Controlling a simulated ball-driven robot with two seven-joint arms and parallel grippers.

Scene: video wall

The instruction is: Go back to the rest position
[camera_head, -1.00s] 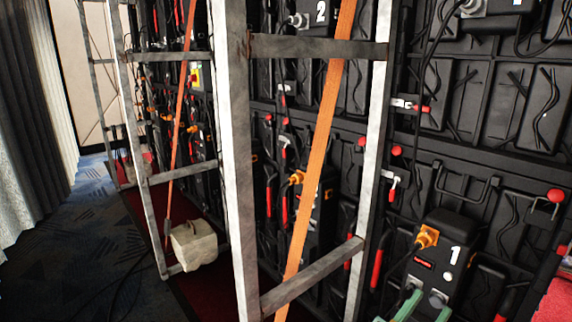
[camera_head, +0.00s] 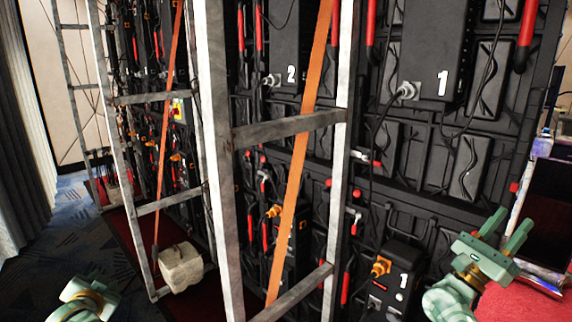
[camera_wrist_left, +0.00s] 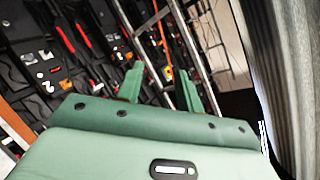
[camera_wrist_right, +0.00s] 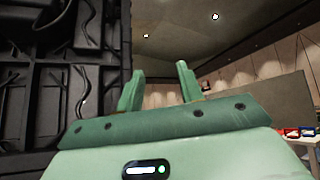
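My right gripper (camera_head: 506,231) is at the lower right of the head view, in front of the black panels and beside a red surface. Its two green fingers stand apart with nothing between them, as the right wrist view (camera_wrist_right: 159,88) also shows. My left arm shows at the lower left of the head view, with its fingers out of sight there. In the left wrist view my left gripper (camera_wrist_left: 160,88) has its fingers apart and empty, facing the frames and panels. Neither gripper touches anything that I can see.
Metal ladder-like frames (camera_head: 222,180) with orange straps (camera_head: 297,190) stand before the black video wall (camera_head: 415,150). A pale weight block (camera_head: 181,267) sits at a frame's foot. Black boxes numbered 1 (camera_head: 436,50) and 2 (camera_head: 290,45) hang on the wall. Open blue carpet (camera_head: 60,240) lies left.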

